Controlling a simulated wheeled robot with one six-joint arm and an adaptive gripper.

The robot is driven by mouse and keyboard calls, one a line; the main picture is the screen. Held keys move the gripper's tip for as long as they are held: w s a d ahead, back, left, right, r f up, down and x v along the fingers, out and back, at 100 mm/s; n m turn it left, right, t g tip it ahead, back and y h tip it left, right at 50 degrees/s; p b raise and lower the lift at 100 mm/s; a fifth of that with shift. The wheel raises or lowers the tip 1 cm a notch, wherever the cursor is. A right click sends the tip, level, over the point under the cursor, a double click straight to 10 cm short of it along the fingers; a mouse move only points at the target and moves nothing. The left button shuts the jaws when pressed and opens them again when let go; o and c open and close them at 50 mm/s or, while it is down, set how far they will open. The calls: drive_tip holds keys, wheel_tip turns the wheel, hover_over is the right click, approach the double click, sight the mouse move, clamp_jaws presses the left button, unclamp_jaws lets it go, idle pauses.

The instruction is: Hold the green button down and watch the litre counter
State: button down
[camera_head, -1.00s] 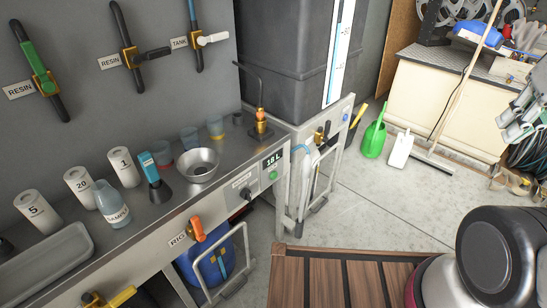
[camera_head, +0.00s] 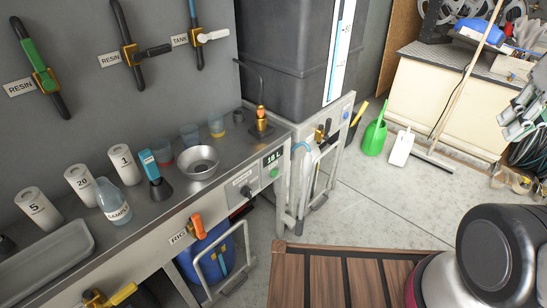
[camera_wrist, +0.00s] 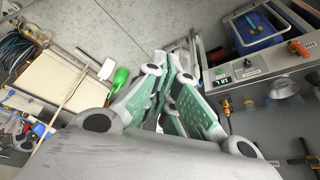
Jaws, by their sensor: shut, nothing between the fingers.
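The green button (camera_head: 275,172) is a small round button on the front panel of the bench, at its right end. The litre counter (camera_head: 271,158) is a small dark display just above it, reading something like 16 or 18 L. Both also show small in the wrist view, the counter (camera_wrist: 222,82) and the button (camera_wrist: 220,71), to the right of my fingers. My gripper (camera_wrist: 168,100) has green-padded fingers, shut and empty. It also shows at the right edge of the head view (camera_head: 522,118), well away from the button and touching nothing.
The bench carries a metal bowl (camera_head: 198,166), a sample bottle (camera_head: 113,203) and several white cylinders. An orange valve handle (camera_head: 197,226) and a dark knob (camera_head: 246,191) stick out in front. A green watering can (camera_head: 374,138) and a long-handled squeegee (camera_head: 434,160) stand beyond open floor.

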idle(0.3)
drive_tip(key=w+a+f+n+g, duration=0.25)
drive_tip(key=w+a+f, duration=0.25)
drive_tip(key=a+f, duration=0.7)
drive_tip(key=w+a+f+n+g, duration=0.1)
drive_tip(key=w+a+f+g, duration=0.35)
drive_tip(key=a+f, duration=0.8)
drive_tip(key=w+a+f+m+t, duration=0.2)
drive_tip(key=f, duration=1)
drive_tip(key=w+a+f+m+t, duration=0.1)
drive_tip(key=f+m+t, duration=0.15)
drive_tip(key=f, duration=0.95)
drive_tip(key=w+a+f+m+t, duration=0.1)
drive_tip(key=w+a+f+t, duration=0.1)
drive_tip(key=f, duration=1)
drive_tip(key=w+a+r+m+t+y, duration=0.2)
drive_tip(key=w+r+m+t, duration=0.6)
drive_tip(key=w+r+t, duration=0.3)
drive_tip(key=shift+w+a, duration=0.3)
drive_tip(key=shift+w, duration=0.65)
